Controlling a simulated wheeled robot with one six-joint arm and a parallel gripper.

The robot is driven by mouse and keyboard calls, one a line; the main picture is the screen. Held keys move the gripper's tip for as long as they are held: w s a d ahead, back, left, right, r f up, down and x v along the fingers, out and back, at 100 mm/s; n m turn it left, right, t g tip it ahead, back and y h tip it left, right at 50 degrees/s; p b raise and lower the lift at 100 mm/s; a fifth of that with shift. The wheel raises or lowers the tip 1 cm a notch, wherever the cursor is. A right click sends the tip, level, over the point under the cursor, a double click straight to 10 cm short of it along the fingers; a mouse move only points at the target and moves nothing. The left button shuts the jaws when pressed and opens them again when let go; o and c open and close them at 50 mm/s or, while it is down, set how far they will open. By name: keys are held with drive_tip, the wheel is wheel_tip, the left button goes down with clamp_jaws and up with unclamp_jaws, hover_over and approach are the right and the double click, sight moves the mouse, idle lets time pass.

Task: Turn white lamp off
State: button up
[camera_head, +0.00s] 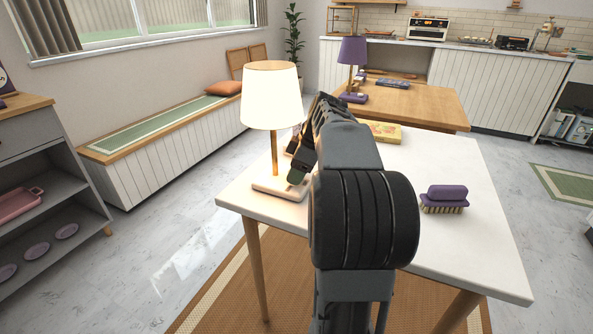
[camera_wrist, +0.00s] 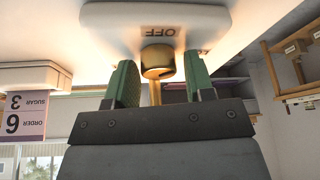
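The white lamp (camera_head: 272,95) stands upright at the left of the white table, and its shade glows. Its white base (camera_head: 268,190) shows in the wrist view too (camera_wrist: 110,17), marked "OFF", with a brass round part (camera_wrist: 157,62) and the brass stem beside it. My gripper (camera_wrist: 160,60) is open, its two green fingers apart on either side of the brass part. I cannot tell whether either finger touches it. In the head view my gripper (camera_head: 297,176) is beside the lamp base, partly hidden by my arm.
On the white table (camera_head: 480,240), a purple brush (camera_head: 445,196) lies right of my arm and a yellow box (camera_head: 384,132) behind it. A purple lamp (camera_head: 352,52) stands on the wooden table behind. An order card (camera_wrist: 25,114) on a white stand shows left in the wrist view.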

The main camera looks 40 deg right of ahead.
drive_tip(key=shift+o, duration=0.8)
drive_tip(key=shift+r, duration=0.25)
drive_tip(key=p+v, duration=0.2)
drive_tip(key=shift+d+r, duration=0.15)
drive_tip(key=shift+r, duration=0.15)
drive_tip(key=s+d+p, duration=0.1)
drive_tip(key=s+d, duration=0.3)
drive_tip(key=s+d+p, duration=0.1)
drive_tip(key=s+d, duration=0.3)
drive_tip(key=s, duration=0.1)
drive_tip(key=shift+d+f+p, duration=0.1)
drive_tip(key=shift+d+p, duration=0.05)
drive_tip(key=shift+p, duration=0.15)
